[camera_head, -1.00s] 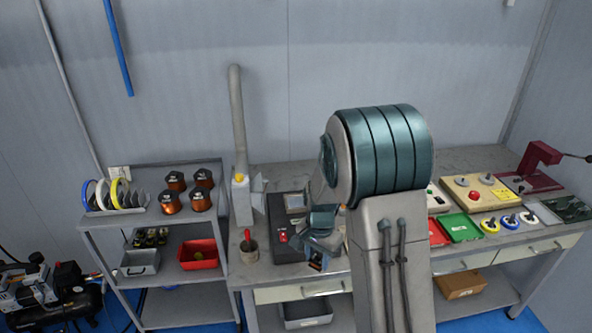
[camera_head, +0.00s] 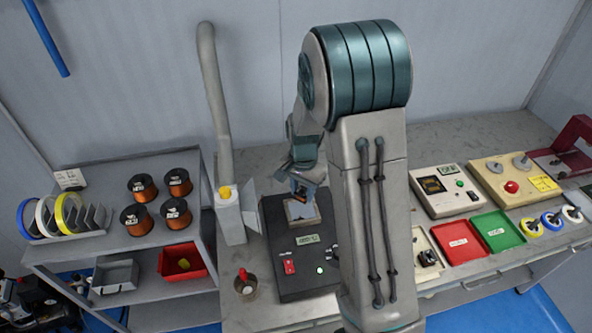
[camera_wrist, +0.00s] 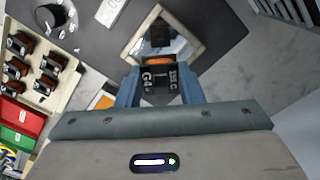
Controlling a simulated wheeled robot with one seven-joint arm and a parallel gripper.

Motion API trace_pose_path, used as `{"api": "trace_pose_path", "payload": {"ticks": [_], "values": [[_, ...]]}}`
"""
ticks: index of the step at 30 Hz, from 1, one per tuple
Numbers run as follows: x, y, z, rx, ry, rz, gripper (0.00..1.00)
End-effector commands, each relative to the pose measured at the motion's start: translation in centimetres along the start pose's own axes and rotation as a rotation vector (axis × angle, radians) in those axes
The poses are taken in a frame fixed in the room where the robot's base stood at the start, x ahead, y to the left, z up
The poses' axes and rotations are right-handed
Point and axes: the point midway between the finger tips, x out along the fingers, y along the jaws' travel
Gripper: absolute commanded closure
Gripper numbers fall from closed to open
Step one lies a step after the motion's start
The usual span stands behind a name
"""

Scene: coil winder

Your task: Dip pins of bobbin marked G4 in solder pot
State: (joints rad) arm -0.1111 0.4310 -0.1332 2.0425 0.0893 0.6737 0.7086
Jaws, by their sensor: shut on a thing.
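The bobbin marked G4 (camera_wrist: 158,82) is dark with a copper-coloured winding and white lettering. My gripper (camera_wrist: 157,88) is shut on it, a blue finger at each side. The solder pot is a black unit (camera_head: 285,245) on the bench with a square, pale-rimmed bath (camera_head: 301,217). In the wrist view the bath (camera_wrist: 192,50) lies just beyond the bobbin, its shiny surface showing a dark shape like a reflection. In the head view my gripper (camera_head: 300,190) is over the back of the bath. I cannot tell whether the pins touch the solder; they are hidden.
A fume pipe and box (camera_head: 229,215) stand close left of the pot. A red-handled pot (camera_head: 244,284) is at front left. A tray of several bobbins (camera_wrist: 13,95), a red tray (camera_head: 460,242) and a green tray (camera_head: 498,231) lie to the right. The shelf holds copper spools (camera_head: 142,188).

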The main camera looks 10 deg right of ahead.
Motion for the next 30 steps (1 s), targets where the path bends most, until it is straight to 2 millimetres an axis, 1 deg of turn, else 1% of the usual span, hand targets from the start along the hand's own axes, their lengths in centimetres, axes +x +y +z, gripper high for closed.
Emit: {"api": "trace_pose_path", "payload": {"ticks": [4,8,15,20,30], "values": [[0.2,0.0,0.0,-0.001,0.000,0.000,0.89],[0.9,-0.1,0.1,-0.002,-0.001,0.001,0.89],[3.1,-0.1,0.1,-0.004,0.000,0.000,0.89],[4.2,-0.1,0.1,-0.003,0.000,0.000,0.89],[4.4,-0.1,0.1,-0.003,0.000,0.000,0.89]]}}
